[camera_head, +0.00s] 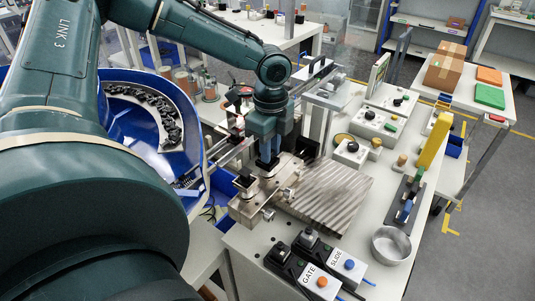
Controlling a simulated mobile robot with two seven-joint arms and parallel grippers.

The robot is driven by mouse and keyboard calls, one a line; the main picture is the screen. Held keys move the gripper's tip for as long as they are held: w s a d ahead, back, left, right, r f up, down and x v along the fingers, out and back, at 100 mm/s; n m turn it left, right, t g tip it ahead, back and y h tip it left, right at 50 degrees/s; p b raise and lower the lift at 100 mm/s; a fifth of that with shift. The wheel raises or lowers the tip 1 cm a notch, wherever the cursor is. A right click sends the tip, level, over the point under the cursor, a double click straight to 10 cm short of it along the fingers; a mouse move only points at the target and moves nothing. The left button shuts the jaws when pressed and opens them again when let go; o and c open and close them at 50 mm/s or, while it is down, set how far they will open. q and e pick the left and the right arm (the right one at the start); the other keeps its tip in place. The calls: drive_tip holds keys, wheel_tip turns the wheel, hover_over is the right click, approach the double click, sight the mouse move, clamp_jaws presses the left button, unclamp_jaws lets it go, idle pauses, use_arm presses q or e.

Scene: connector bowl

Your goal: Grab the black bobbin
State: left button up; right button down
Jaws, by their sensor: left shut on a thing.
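My left gripper (268,158) points down over the metal fixture (246,209) at the end of the rail. Its blue-grey fingers are shut on a small dark part at their tips, which looks like the black bobbin; the fingers hide most of it. I cannot tell whether the part touches the fixture. Another black piece (245,183) sits on the fixture just left of the fingers. My right gripper is not in view.
A blue bowl feeder (200,190) with black parts stands left. A ribbed metal plate (330,193) lies right of the fixture. Gate and slide switch boxes (318,282), a metal bowl (391,245) and a yellow block (433,140) crowd the front and right.

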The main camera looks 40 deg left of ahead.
use_arm(q)
clamp_jaws()
